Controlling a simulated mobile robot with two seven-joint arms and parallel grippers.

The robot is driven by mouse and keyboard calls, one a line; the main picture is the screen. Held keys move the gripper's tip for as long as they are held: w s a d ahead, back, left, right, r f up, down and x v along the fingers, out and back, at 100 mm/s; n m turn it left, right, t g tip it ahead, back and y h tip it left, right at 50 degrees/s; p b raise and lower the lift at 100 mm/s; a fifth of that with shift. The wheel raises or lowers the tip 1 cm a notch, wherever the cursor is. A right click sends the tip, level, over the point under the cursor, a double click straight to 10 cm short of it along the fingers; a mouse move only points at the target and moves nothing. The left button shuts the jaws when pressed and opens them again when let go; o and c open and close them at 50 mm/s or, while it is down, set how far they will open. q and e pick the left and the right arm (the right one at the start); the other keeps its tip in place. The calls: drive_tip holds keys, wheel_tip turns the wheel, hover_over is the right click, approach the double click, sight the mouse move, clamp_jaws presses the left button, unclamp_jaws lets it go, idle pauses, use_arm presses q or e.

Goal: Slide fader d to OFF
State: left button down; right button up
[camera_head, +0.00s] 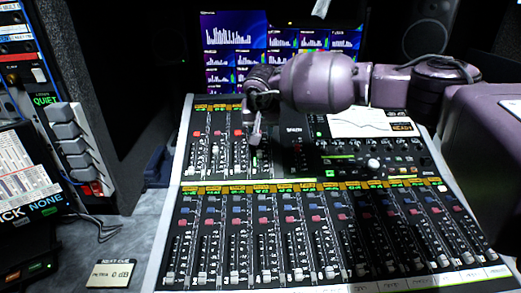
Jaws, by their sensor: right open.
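The mixing console (180,165) fills the middle and lower right of the head view. It has an upper bank of a few fader strips (215,155) on the left and a long lower bank (283,245) in front. Most lower fader caps, such as one light cap (266,275), sit near the front ends of their slots. I cannot read which fader is d. My right arm comes in from the right, and its gripper (256,138) points down over the right part of the upper bank. It is open; whether a finger touches a cap is unclear. My left gripper is out of view.
Lit monitors (228,38) and a speaker (430,28) stand behind the console. A rack with grey levers (68,135) is at the left.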

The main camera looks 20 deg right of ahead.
sight(260, 151)
drive_tip(key=b+x, duration=0.2)
drive_tip(key=x, duration=0.7)
drive_tip(key=shift+f, duration=0.2)
drive_tip(key=shift+w+d+f, duration=0.1)
drive_tip(key=shift+w+f, duration=0.2)
drive_tip(key=shift+f, duration=0.3)
clamp_jaws()
